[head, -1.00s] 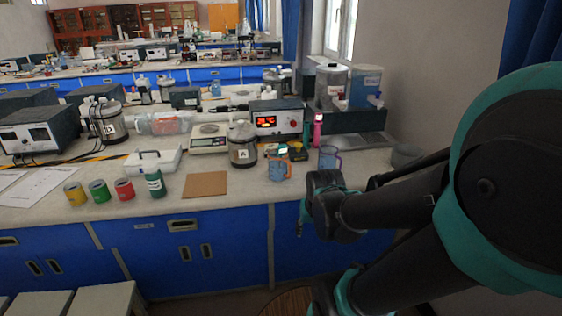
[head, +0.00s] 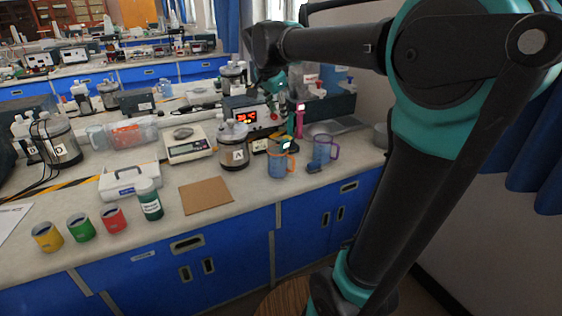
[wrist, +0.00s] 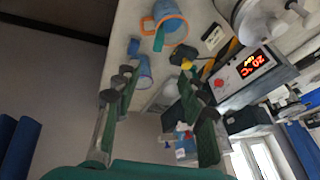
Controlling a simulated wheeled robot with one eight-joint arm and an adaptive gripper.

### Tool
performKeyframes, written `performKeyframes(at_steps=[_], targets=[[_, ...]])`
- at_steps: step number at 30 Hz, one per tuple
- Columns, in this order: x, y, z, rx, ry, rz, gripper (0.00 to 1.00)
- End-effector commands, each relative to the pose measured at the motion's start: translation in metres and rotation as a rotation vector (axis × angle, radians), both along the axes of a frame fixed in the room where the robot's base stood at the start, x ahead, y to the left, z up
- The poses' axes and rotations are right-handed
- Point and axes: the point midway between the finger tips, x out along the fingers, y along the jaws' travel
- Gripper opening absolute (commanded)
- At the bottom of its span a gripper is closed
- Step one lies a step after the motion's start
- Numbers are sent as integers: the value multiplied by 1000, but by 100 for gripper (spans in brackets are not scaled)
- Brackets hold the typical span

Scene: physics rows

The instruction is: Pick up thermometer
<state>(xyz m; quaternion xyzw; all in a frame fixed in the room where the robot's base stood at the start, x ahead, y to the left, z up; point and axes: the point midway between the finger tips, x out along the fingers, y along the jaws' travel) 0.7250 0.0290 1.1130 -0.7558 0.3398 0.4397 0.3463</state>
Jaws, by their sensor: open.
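A slim teal thing with a small pale display, which looks like the thermometer (head: 286,146), stands tilted in a blue mug with an orange handle (head: 277,167) on the near bench. In the wrist view the teal thermometer (wrist: 159,38) crosses the mug (wrist: 172,24) near the top. The mug hides its lower part. My gripper (head: 275,88) is raised above the back of the bench, partly hidden by my arm and blending with things behind. In the wrist view my gripper (wrist: 155,85) is open and empty, with the mug beyond its fingertips.
A blue mug with a purple handle (head: 323,152) stands right of the orange-handled mug, with a small blue object (head: 314,168) before it. A pink upright item (head: 299,121), a red-display box (head: 247,112) and steel pot A (head: 233,155) stand close by. A brown board (head: 206,195) lies left.

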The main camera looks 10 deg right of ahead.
Motion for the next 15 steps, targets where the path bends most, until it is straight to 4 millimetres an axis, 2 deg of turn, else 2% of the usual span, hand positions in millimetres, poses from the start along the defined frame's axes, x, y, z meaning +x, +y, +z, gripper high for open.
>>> performKeyframes(at_steps=[15], targets=[[36,-21,-87,0,1,-1,41]])
